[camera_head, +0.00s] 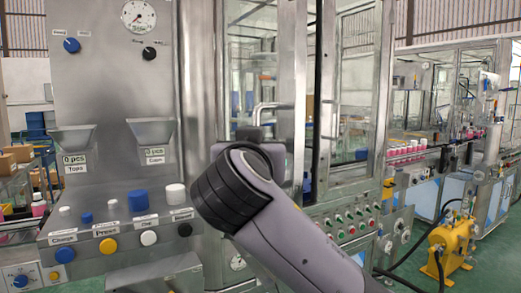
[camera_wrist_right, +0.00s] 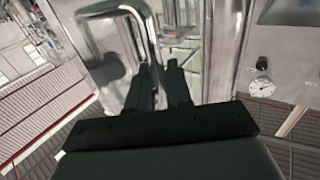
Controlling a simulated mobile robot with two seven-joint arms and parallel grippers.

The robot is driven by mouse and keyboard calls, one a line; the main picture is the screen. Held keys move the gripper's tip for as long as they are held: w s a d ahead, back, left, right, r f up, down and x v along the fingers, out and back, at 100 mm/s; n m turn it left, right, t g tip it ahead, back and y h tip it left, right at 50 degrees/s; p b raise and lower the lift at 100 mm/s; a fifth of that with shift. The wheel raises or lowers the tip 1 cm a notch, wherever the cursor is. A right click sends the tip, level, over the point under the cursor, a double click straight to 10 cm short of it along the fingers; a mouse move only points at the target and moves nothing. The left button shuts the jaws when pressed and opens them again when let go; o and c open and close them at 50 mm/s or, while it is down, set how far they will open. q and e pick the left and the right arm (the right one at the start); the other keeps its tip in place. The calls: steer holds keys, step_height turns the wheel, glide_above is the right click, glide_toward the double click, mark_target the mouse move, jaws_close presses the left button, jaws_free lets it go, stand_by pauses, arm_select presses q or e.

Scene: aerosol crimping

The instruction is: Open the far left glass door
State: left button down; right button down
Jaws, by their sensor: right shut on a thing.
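The far left glass door (camera_head: 292,70) of the machine is a tall metal-framed pane in the middle of the head view. Its chrome bar handle (camera_head: 268,106) shows just above my right wrist. My right arm reaches up from the bottom right to this handle, and its wrist hides most of the gripper in the head view. In the right wrist view my right gripper (camera_wrist_right: 160,68) is shut on the lower part of the bent chrome handle (camera_wrist_right: 142,22). I cannot tell whether the door stands ajar. My left gripper is not in view.
A steel control panel (camera_head: 110,215) with buttons, a gauge (camera_head: 138,15) and hoppers stands left of the door. Another glass door (camera_head: 357,90) is on the right. A green-and-red button panel (camera_head: 345,225) sits below. A yellow compressor (camera_head: 450,240) stands on the floor at right.

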steer(key=c, duration=1.2)
jaws_free()
steer(key=s, duration=0.2)
steer(key=s+b, duration=0.1)
steer(key=s, duration=0.1)
steer(key=s+a+b, duration=0.1)
steer(key=s, duration=0.2)
